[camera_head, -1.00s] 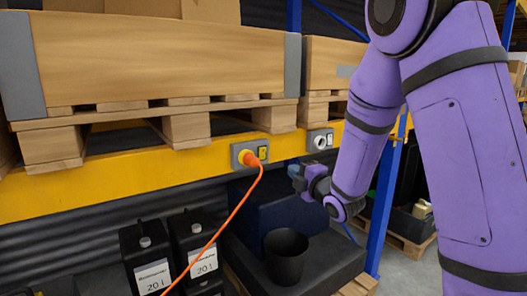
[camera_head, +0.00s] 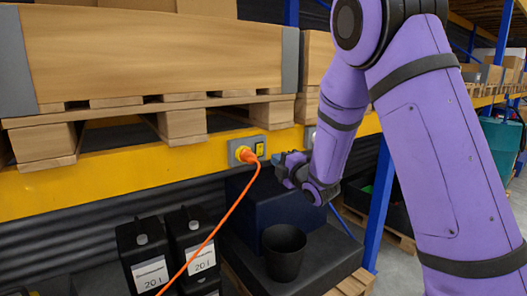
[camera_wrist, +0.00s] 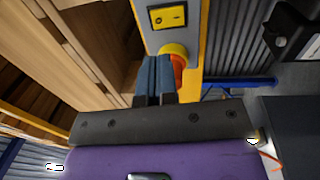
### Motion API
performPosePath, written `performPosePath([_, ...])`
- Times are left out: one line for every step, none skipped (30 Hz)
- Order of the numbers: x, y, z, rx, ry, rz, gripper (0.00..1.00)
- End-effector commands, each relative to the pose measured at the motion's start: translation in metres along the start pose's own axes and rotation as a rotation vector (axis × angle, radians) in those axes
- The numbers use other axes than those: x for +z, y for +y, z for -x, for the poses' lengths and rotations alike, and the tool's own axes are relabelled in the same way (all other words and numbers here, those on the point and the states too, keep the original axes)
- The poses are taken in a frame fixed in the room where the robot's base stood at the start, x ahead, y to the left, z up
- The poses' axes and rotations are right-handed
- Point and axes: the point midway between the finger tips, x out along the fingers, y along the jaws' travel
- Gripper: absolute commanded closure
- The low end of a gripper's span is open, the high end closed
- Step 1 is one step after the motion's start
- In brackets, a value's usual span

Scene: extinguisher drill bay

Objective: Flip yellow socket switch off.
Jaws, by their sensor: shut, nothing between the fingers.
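Wooden crates on pallets (camera_head: 150,60) stand above the yellow beam (camera_head: 100,170). An orange cable (camera_head: 228,213) hangs from the plug. Below are black 20 l canisters (camera_head: 143,250) and a black bucket (camera_head: 285,250). A blue rack post (camera_head: 379,210) stands behind my arm.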

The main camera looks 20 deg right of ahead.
Motion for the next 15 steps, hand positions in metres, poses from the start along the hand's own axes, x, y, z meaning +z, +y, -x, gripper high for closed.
performPosePath([-0.001, 0.0, -0.011, 0.001, 0.002, 0.001, 1.0])
performPosePath([-0.001, 0.0, -0.016, 0.001, 0.002, 0.0, 1.0])
performPosePath([-0.001, 0.0, -0.024, 0.001, 0.002, 0.0, 1.0])
performPosePath([0.0, 0.0, -0.029, 0.001, 0.001, 0.0, 1.0])
performPosePath([0.0, 0.0, -0.035, 0.001, 0.001, 0.0, 1.0])
performPosePath([0.0, 0.0, -0.041, 0.002, 0.001, 0.0, 1.0])
performPosePath([0.0, 0.0, -0.046, 0.002, 0.001, 0.001, 1.0])
performPosePath([0.0, 0.0, -0.051, 0.0, 0.0, 0.001, 1.0])
performPosePath([0.0, 0.0, -0.057, 0.0, 0.0, 0.001, 1.0])
performPosePath([0.0, 0.0, -0.06, 0.0, 0.001, 0.0, 1.0])
performPosePath([0.0, 0.0, -0.064, 0.001, 0.001, 0.0, 1.0])
performPosePath([0.0, 0.0, -0.068, 0.001, 0.001, 0.0, 1.0])
performPosePath([0.0, 0.0, -0.07, 0.0, 0.0, 0.0, 1.0])
performPosePath([0.0, 0.0, -0.073, -0.001, 0.0, 0.0, 1.0])
performPosePath([0.0, 0.0, -0.076, 0.0, 0.0, 0.0, 1.0])
